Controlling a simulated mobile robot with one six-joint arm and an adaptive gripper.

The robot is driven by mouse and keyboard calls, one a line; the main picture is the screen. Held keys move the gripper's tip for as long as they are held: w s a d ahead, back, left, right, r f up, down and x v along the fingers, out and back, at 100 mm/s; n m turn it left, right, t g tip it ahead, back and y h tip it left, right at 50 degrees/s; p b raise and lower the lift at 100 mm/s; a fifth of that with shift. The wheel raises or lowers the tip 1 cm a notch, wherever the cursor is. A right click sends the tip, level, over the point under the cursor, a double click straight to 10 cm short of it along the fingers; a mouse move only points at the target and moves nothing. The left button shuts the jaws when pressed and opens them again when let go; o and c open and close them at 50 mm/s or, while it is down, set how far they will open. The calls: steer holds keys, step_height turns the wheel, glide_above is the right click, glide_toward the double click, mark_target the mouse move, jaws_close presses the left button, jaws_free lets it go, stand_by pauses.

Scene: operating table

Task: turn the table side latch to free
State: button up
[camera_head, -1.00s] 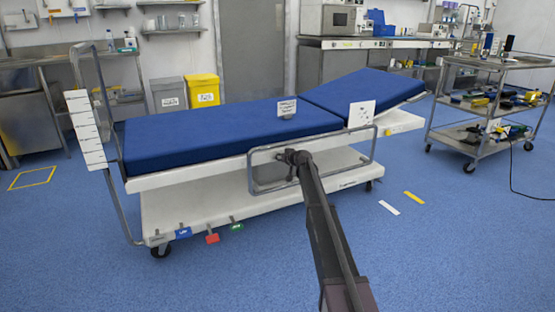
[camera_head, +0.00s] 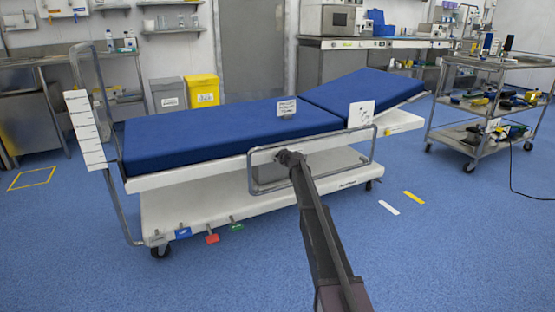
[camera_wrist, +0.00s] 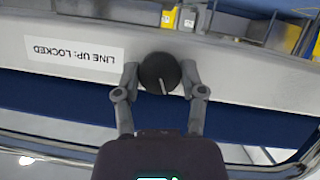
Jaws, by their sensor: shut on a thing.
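The latch is a round black knob (camera_wrist: 157,66) on the pale side of the table (camera_wrist: 250,80) in the wrist view. A short white line on the knob points down and slightly right in that picture. A label (camera_wrist: 75,54) beside it reads "LINE UP: LOCKED", upside down in this view. My gripper (camera_wrist: 159,78) is shut on the knob, one finger on each side. In the head view my arm reaches to the side of the operating table (camera_head: 200,173), and the knob is hidden behind my wrist.
A metal side rail (camera_head: 252,170) frames the place where my arm reaches in. Blue, red and green pedals (camera_head: 212,238) stick out at the table's base. A steel cart (camera_head: 470,137) with tools stands at the right.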

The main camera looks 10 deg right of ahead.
steer(key=shift+s+a+f+n+t+h+b, duration=0.1)
steer(key=shift+n+t+h+b, duration=0.55)
steer(key=shift+n, duration=0.7)
steer(key=shift+w+a+r+n+t+h+b, duration=0.1)
steer(key=shift+n+t+h+b, duration=0.45)
steer(key=shift+n, duration=0.75)
steer(key=shift+s+a+f+n+t+h+b, duration=0.1)
steer(key=shift+n+t+h+b, duration=0.3)
steer(key=shift+n+h+b, duration=0.7)
steer(key=shift+d+n+y, duration=0.1)
steer(key=shift+n+y, duration=0.3)
steer(key=shift+n, duration=0.15)
steer(key=o, duration=1.1)
steer(key=shift+o, duration=0.2)
steer(key=shift+d, duration=0.1)
